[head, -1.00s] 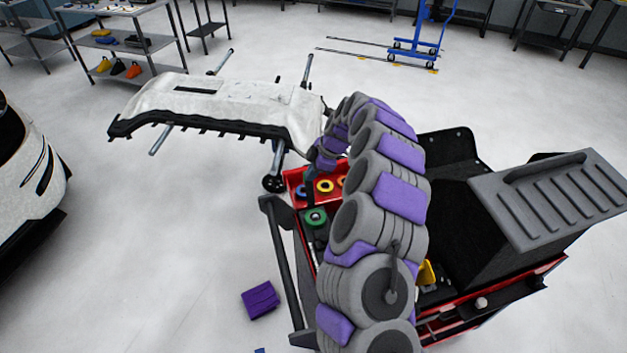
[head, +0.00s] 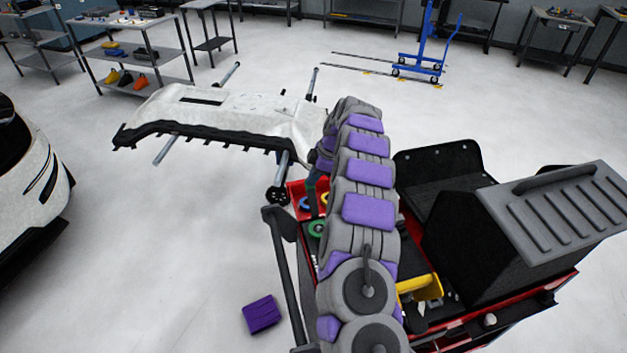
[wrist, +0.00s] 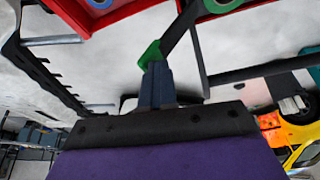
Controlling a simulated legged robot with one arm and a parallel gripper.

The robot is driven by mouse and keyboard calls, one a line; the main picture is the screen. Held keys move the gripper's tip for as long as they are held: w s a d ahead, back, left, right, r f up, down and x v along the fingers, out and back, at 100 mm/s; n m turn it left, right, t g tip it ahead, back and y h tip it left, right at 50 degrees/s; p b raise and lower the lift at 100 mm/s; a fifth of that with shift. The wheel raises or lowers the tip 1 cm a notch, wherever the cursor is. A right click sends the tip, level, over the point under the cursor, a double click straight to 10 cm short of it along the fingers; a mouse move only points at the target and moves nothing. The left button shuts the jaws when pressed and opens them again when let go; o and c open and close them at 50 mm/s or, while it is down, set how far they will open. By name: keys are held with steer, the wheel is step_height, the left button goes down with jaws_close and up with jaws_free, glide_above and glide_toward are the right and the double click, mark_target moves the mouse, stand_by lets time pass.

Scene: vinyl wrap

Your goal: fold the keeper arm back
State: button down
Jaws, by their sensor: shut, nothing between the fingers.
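What looks like the keeper arm is a dark bar (wrist: 180,30) with a green end (wrist: 150,54), seen in the wrist view beside the red tray (wrist: 62,12). My gripper (wrist: 156,72) is shut, with its dark blue fingers pointing at the green end. The fingertips overlap the green end's lower edge; I cannot tell whether they touch it. Nothing shows between the fingers. In the head view, my arm hides most of the red tray (head: 293,190) and the bar is hard to make out.
A white bumper (head: 225,112) rests on a stand behind. A purple block (head: 262,313) lies on open floor.

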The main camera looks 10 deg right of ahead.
steer(key=shift+w, duration=0.25)
stand_by(0.3)
steer(key=shift+s, duration=0.1)
steer(key=shift+s+d+f+b, duration=0.1)
steer(key=shift+s+f+b, duration=0.3)
steer(key=shift+s+b, duration=0.25)
steer(key=shift+w+r, duration=0.1)
